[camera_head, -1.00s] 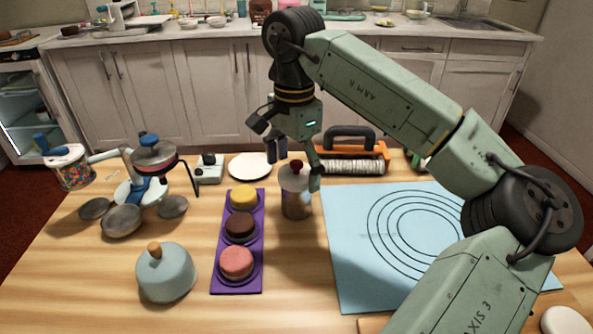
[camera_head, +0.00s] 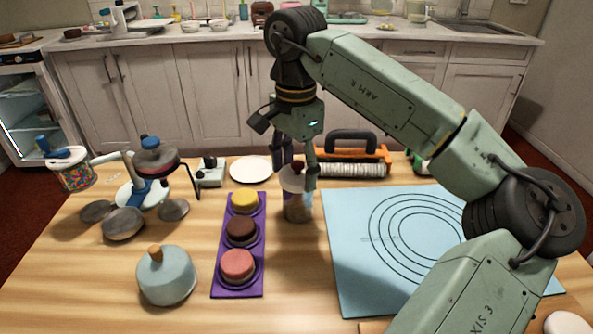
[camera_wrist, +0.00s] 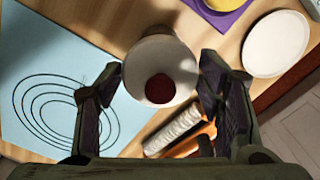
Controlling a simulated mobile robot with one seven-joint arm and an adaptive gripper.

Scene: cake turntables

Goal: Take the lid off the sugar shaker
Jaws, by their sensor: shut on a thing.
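The sugar shaker (camera_head: 298,211) stands upright on the wooden table, a see-through jar with greyish-brown contents. Its white lid (camera_head: 292,183) with a dark red knob sits on top of the jar. In the wrist view the round white lid (camera_wrist: 162,58) and its knob (camera_wrist: 160,88) are seen from above, hiding most of the jar. My gripper (camera_head: 298,174) points down over the shaker and is shut on the lid, one finger at each side. The fingers (camera_wrist: 162,72) also flank the lid in the wrist view.
A purple tray (camera_head: 217,279) of small cakes lies close left of the shaker. A blue mat (camera_head: 345,285) is close right. An orange-framed roller (camera_head: 376,157) and a white plate (camera_head: 250,169) are behind.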

